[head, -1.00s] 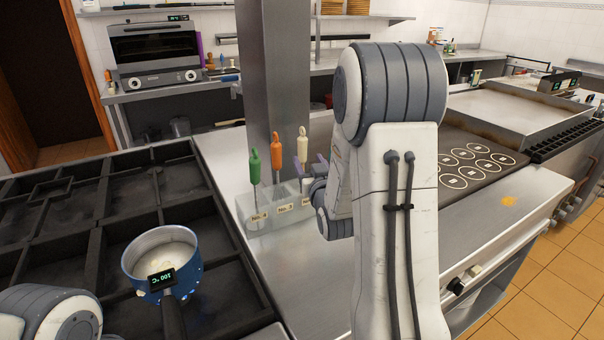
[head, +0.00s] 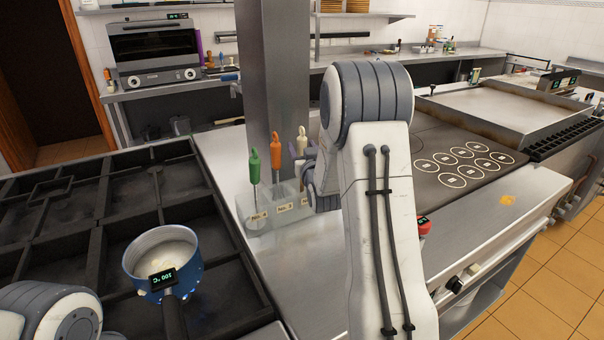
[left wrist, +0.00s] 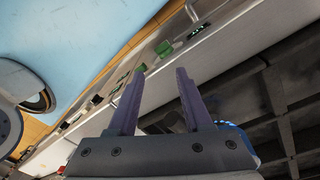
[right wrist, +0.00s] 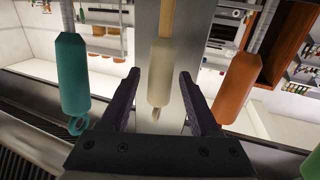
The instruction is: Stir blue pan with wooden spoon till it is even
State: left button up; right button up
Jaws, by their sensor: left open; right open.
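The blue pan (head: 160,262) sits on the dark stove with pale contents and a display reading 100 °C. Its dark handle points to the front. A blue edge also shows in the left wrist view (left wrist: 238,138). A holder (head: 258,222) carries utensils with green (head: 254,167), orange (head: 276,152) and cream (head: 302,143) handles.
A steel post (head: 275,70) stands right behind the holder. The steel counter (head: 310,285) in front of the holder is clear. A griddle (head: 465,160) with ringed marks lies to the right. A red object (head: 424,225) shows partly behind my right arm.

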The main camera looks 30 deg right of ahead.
aim_at(303, 127)
grip_shut()
jog(key=shift+r+p, duration=2.95)
jog(key=shift+r, duration=3.15)
